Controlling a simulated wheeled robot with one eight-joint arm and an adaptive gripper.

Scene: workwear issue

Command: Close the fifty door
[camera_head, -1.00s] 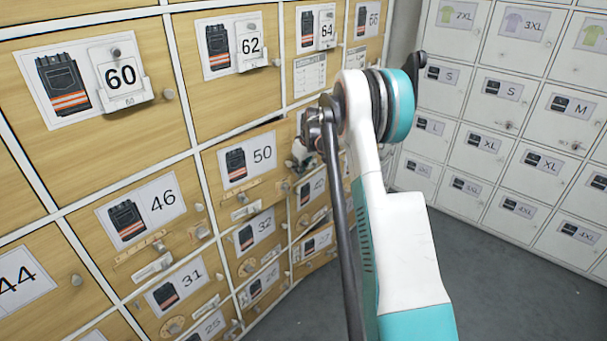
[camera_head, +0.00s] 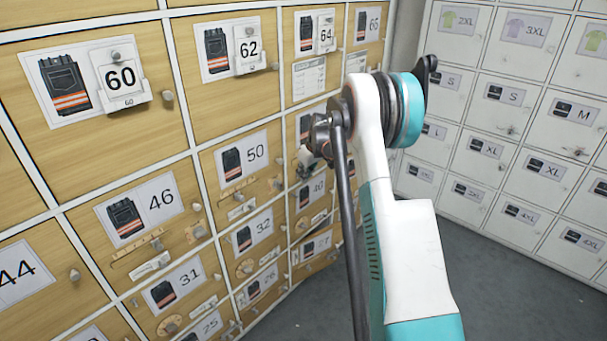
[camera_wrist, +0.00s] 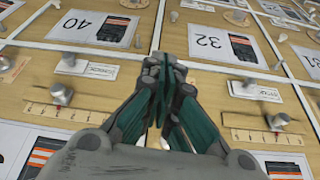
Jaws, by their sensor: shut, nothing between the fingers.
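The fifty door (camera_head: 240,170) is a wooden locker door with a "50" trouser label, in the middle of the head view. It looks flush with the doors around it, with no clear gap at its edges. Its knob (camera_head: 276,184) is at its right side. In the wrist view, its lower part with a ruler strip (camera_wrist: 265,121) shows at bottom right. My gripper (camera_wrist: 166,62) is shut and empty, its fingertips in front of the door area near the divider beside the "40" door. I cannot tell whether they touch. In the head view my gripper (camera_head: 306,158) is partly hidden by my arm.
Doors "46" (camera_head: 145,215), "62" (camera_head: 225,70) and "32" (camera_head: 262,232) surround it and look shut. Knobs and label holders stick out of the fronts. White lockers (camera_head: 500,130) stand at the right. Grey floor (camera_head: 500,290) is clear there.

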